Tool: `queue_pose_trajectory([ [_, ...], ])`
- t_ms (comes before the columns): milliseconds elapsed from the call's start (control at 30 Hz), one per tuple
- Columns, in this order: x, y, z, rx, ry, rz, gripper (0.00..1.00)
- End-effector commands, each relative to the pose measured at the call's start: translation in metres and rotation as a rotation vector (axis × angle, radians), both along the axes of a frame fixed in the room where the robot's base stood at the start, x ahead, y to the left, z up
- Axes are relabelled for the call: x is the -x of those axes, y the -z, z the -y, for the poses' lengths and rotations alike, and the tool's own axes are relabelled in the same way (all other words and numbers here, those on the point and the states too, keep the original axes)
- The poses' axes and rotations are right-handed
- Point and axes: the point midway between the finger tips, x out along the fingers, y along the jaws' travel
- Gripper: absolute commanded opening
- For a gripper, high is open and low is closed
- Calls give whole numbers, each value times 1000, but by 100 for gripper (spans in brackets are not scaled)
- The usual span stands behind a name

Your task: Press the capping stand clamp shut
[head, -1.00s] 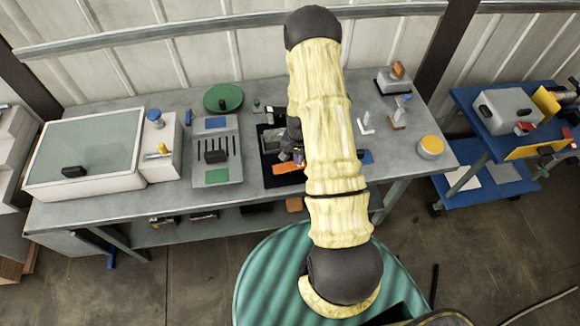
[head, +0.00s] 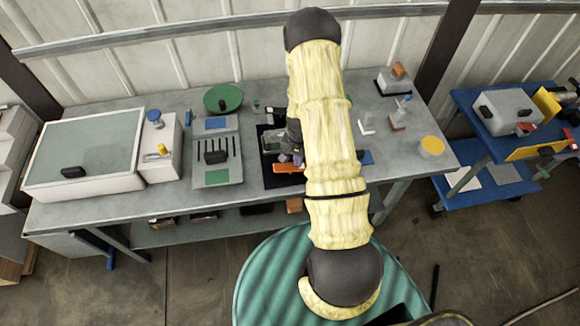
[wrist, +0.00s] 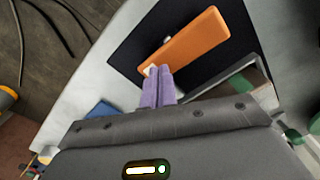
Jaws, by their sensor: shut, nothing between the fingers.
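The orange bar (wrist: 185,45), which looks like the clamp lever of the capping stand, shows over a black base (wrist: 140,45) in the wrist view. In the head view the orange bar (head: 289,168) is partly hidden by my arm. My gripper (wrist: 158,75) has its purple fingers together and empty. Their tips are at the bar's lower-left end, beside a small pale piece (wrist: 149,69); I cannot tell if they touch. My gripper (head: 298,160) is mostly hidden in the head view. Whether the clamp is fully closed cannot be told.
A grey frame (wrist: 235,78) with green parts stands right of the fingers in the wrist view. On the bench are a grey slotted board (head: 217,178), a green disc (head: 223,98) and a yellow-topped cylinder (head: 431,147). A blue cart (head: 480,185) stands at the right.

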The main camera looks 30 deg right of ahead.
Motion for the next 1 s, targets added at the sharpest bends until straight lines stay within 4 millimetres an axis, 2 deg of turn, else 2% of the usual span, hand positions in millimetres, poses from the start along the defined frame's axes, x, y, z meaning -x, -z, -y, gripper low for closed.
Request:
queue_pose_trajectory([
  [100,0,-11,0,1,0,1,0],
  [1000,0,-66,1,2,1,2,0],
])
